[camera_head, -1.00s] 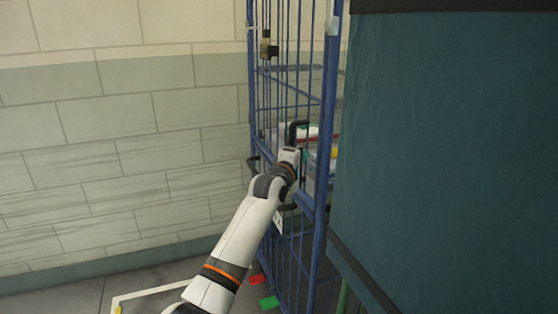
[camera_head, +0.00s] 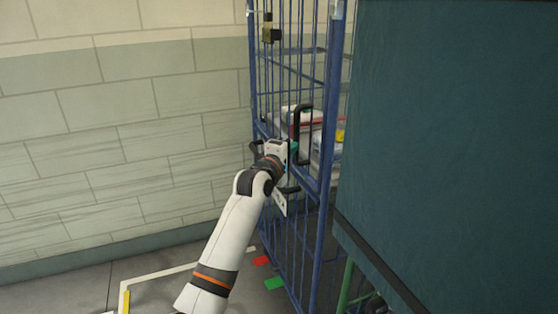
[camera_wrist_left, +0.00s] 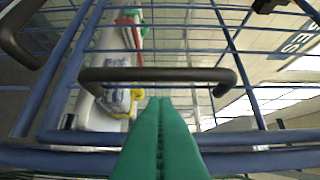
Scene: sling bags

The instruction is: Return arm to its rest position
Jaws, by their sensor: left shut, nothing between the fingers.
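My left arm (camera_head: 225,240) reaches up from the bottom of the head view to the blue cage trolley (camera_head: 323,150). My left gripper (camera_head: 291,151) is at the cage front, beside a black handle (camera_head: 297,125). In the left wrist view its green fingers (camera_wrist_left: 160,103) lie together, shut and empty. Their tips are just below a horizontal black handle (camera_wrist_left: 157,75) on the bars; I cannot tell whether they touch it. My right gripper is not in view.
Packed items (camera_head: 305,117) lie inside the cage behind the bars. A large teal panel (camera_head: 455,140) fills the right side. A tiled wall (camera_head: 120,130) stands at the left. Red (camera_head: 261,261) and green (camera_head: 274,283) floor markers lie by the cage's foot.

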